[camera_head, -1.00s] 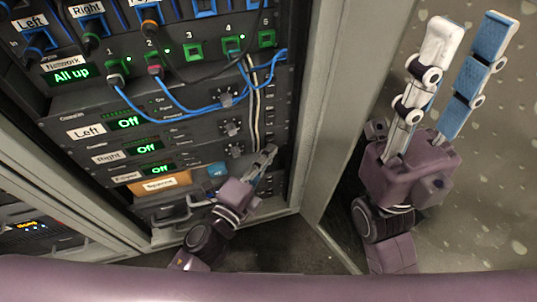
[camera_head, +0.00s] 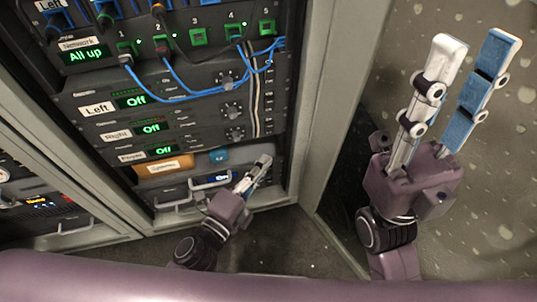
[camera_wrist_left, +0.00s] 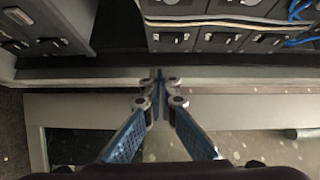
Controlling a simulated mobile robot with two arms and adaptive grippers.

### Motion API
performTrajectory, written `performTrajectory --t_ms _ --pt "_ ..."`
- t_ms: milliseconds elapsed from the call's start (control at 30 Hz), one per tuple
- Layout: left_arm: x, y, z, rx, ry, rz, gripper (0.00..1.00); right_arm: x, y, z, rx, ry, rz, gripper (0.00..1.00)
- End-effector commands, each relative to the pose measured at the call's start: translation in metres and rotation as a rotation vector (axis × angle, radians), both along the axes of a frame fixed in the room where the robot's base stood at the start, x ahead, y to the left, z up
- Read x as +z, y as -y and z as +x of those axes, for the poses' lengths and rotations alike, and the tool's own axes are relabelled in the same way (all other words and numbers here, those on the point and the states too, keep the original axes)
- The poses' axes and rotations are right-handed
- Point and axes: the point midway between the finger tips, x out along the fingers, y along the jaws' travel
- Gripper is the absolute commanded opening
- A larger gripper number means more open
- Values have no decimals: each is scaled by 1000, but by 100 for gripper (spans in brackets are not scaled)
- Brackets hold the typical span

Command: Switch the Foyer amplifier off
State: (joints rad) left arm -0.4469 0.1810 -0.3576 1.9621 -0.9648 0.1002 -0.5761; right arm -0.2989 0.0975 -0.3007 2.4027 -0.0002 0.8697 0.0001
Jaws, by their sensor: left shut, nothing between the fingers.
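The Foyer amplifier (camera_head: 131,157) is the lowest of three stacked amplifiers in the rack, and its small green display (camera_head: 163,151) reads "Off". A dark knob (camera_head: 236,135) sits on its right. My left gripper (camera_head: 262,165) is shut and empty, below and right of that knob in the head view. In the left wrist view its closed fingertips (camera_wrist_left: 160,75) point at the rack's lower edge, with dark switch-like parts (camera_wrist_left: 220,38) beyond. I cannot tell which unit those belong to. My right gripper (camera_head: 474,42) is open and empty, off to the right of the rack.
The Left (camera_head: 97,109) and Right (camera_head: 116,135) amplifiers above also read "Off". Blue cables (camera_head: 185,96) loop across the front. A grey rack post (camera_head: 325,90) stands at right.

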Motion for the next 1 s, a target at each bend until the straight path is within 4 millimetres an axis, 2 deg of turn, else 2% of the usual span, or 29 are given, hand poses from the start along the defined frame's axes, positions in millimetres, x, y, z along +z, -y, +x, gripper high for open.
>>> performTrajectory --t_ms 200,400,1000 --pt "-3 -16 -31 3 -4 -1 0 1 0 -1 0 2 2 32" --pt "-5 -25 -48 1 -2 -1 0 1 1 -1 -1 0 3 32" --pt "-5 -27 -52 0 1 0 0 -1 1 -1 -1 -7 4 32"
